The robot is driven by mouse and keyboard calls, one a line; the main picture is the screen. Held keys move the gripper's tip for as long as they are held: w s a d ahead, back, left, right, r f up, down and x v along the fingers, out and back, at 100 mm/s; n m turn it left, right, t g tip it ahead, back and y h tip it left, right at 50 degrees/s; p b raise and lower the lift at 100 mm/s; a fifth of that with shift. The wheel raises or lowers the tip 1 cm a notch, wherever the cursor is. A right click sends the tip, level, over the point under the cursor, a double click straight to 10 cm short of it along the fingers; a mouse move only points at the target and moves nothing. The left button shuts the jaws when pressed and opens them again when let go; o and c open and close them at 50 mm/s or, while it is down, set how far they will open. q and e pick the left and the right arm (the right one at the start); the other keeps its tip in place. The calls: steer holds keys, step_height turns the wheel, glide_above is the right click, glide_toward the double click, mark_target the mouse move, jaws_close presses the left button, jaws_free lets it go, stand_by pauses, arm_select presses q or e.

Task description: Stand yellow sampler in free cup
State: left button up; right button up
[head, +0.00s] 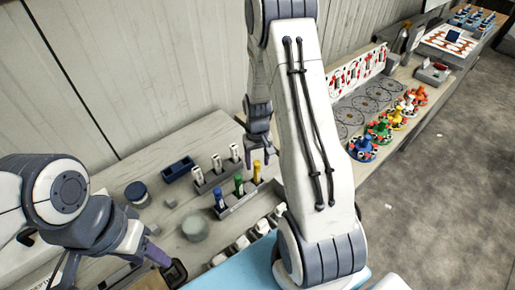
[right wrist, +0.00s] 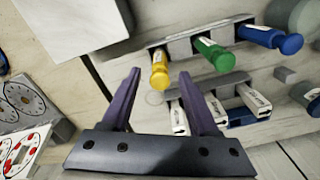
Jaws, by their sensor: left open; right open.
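The yellow sampler (head: 257,170) stands upright at the right end of a grey rack (head: 241,201), in line with a green sampler (head: 238,184) and a blue sampler (head: 219,199). My right gripper (head: 258,152) is open and empty above and close to the yellow sampler. In the right wrist view the yellow sampler (right wrist: 159,72) shows just beyond and between the open fingertips (right wrist: 160,84); contact cannot be told. My left gripper (head: 166,266) is open, low at the left front, away from the samplers. I cannot make out which cup is free.
Several white-labelled pieces stand in a rack (head: 217,178) behind the coloured samplers. A blue tray (head: 178,169), a dark blue jar (head: 137,193) and a grey-green round jar (head: 195,227) are to the left. White pieces (head: 262,227) line the front.

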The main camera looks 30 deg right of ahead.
step_height(320, 180, up, 9)
steer(key=b, duration=0.2)
steer(key=s+a+r+n, duration=0.2)
steer(key=a+r, duration=0.2)
steer(key=a, duration=0.5)
steer(key=s+a+r+n, duration=0.2)
steer(key=s+a+n, duration=0.2)
steer(key=s+a, duration=0.4)
steer(key=s+a+r+n+y, duration=0.1)
steer(key=s+a+n, duration=0.3)
steer(key=s+a, duration=0.4)
steer(key=s+r, duration=0.1)
steer(key=s, duration=0.1)
steer(key=shift+s+a+r, duration=0.15)
steer(key=shift+s+a, duration=0.15)
steer(key=shift+s, duration=0.1)
